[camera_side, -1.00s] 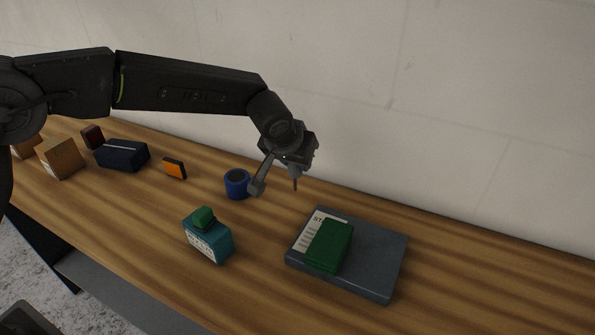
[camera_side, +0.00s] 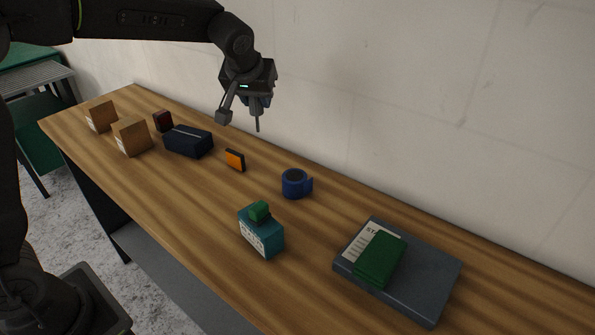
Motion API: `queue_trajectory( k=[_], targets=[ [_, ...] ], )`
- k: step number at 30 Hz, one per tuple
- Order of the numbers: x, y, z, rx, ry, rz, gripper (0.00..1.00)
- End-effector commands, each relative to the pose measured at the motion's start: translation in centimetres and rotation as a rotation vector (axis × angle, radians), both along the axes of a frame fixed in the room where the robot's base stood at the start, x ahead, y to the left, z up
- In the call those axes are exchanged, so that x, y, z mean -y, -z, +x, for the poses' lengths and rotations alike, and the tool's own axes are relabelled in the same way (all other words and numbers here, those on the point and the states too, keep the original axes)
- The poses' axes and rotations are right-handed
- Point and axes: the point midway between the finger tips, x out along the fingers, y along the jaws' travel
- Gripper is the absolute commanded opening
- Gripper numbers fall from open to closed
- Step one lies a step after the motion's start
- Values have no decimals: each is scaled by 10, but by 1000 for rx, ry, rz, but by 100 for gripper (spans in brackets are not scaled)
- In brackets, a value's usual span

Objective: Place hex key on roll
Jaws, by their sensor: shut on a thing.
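My gripper (camera_side: 259,106) is in the air over the back of the wooden bench, shut.
An orange block (camera_side: 235,160) lies below my gripper. A blue round container (camera_side: 296,184), a teal box (camera_side: 262,236) with a green piece on top, and a grey case (camera_side: 420,280) bearing a green block (camera_side: 380,260) stand rightward. Brown boxes (camera_side: 131,136) and a dark red block (camera_side: 162,121) stand left.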

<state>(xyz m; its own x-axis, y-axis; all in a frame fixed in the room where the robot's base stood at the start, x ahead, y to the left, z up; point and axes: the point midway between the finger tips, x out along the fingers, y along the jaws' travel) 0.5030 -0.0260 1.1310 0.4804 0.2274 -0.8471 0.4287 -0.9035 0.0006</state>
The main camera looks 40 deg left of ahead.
Motion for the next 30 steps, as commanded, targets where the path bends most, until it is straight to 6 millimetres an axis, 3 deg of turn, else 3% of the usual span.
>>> queue_trajectory(
  k=[3,6,21,30],
  targets=[
    [-23,-9,-11,6,-102,3,7],
    [-24,-8,-12,7,-137,5,7],
    [66,51,20,7,-139,7,7],
    [79,66,25,8,-143,6,7]
  ],
)
